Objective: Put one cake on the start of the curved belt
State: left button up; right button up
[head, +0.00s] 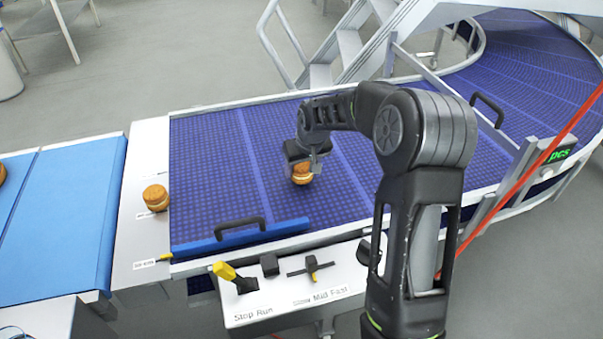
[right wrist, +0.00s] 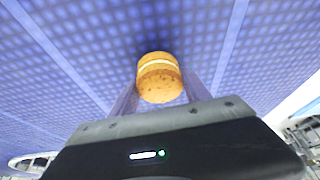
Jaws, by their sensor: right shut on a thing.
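A round golden cake with a pale cream layer (head: 301,174) is in my right gripper (head: 303,165), over the start section of the dark blue curved belt (head: 215,150). The cake also shows in the right wrist view (right wrist: 159,78), between the two fingers, with the blue belt surface behind it. I cannot tell whether the cake touches the belt. Another filled cake (head: 156,197) sits on the white plate (head: 150,160) between the two belts. My left gripper is not in view.
A lighter blue flat belt (head: 70,210) lies at the left, with part of a brown cake (head: 2,173) at the picture's edge. A control box with a yellow Stop/Run lever (head: 235,277) and a speed knob (head: 311,266) stands in front. Black handles (head: 240,225) rise at the belt's edges.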

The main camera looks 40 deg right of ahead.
jog(key=shift+f, duration=0.6)
jog(key=shift+r, duration=0.1)
jog(key=o, duration=0.9)
jog(key=shift+c, duration=0.2)
jog(key=shift+r, duration=0.3)
jog(key=p+v, duration=0.6)
jog(key=v, duration=0.5)
jog(key=shift+s, duration=0.25)
